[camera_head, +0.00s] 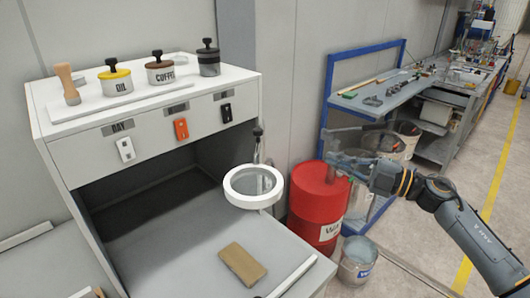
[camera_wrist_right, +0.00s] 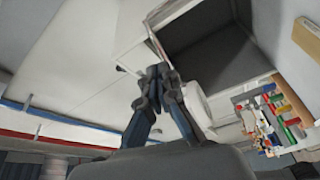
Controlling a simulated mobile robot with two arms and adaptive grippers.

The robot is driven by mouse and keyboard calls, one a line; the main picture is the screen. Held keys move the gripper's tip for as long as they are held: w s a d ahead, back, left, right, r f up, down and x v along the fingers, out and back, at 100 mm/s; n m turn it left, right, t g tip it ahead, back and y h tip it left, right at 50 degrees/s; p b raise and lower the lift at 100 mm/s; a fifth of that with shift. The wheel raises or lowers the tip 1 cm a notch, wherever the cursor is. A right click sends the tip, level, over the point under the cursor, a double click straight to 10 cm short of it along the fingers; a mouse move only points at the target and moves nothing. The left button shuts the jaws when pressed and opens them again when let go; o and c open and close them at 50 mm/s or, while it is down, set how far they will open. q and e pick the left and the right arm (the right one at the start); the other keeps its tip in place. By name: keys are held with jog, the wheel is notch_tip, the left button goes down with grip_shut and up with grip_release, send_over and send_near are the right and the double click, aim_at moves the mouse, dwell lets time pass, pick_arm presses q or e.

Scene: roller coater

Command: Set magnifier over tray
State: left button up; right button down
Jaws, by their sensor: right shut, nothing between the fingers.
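The magnifier (camera_head: 253,204), a round lens in a thick white ring, hangs from a dark joint on a thin stem at the right side of the white cabinet. Its lens is over the front right of the grey worktop (camera_head: 190,240). A tan block (camera_head: 243,263) lies flat on the worktop in front of it. I cannot make out which surface is the tray. My right gripper (camera_head: 333,158) is shut and empty, to the right of the magnifier and apart from it, near the red drum. Its closed fingers show in the right wrist view (camera_wrist_right: 157,75). My left gripper is not in view.
The red drum (camera_head: 317,204) and a bucket (camera_head: 356,262) stand right of the cabinet. Labelled jars (camera_head: 160,74) sit on top. A blue-framed bench (camera_head: 372,92) with tools stands behind my right arm. Floor at lower right is clear.

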jog(key=s+a+r+n+g+h, duration=0.1)
jog(key=s+a+r+n+g, duration=0.1)
jog(key=s+r+n+g, duration=0.4)
jog(key=t+p, duration=0.1)
jog(key=p, duration=0.5)
send_near(258, 154)
jog(key=shift+h, duration=0.3)
jog(key=x, duration=0.5)
jog(key=shift+a+r, duration=0.1)
jog(key=shift+a, duration=0.3)
jog(key=shift+w+a+f, duration=0.1)
jog(key=shift+a+f, duration=0.2)
jog(key=shift+a, duration=0.25)
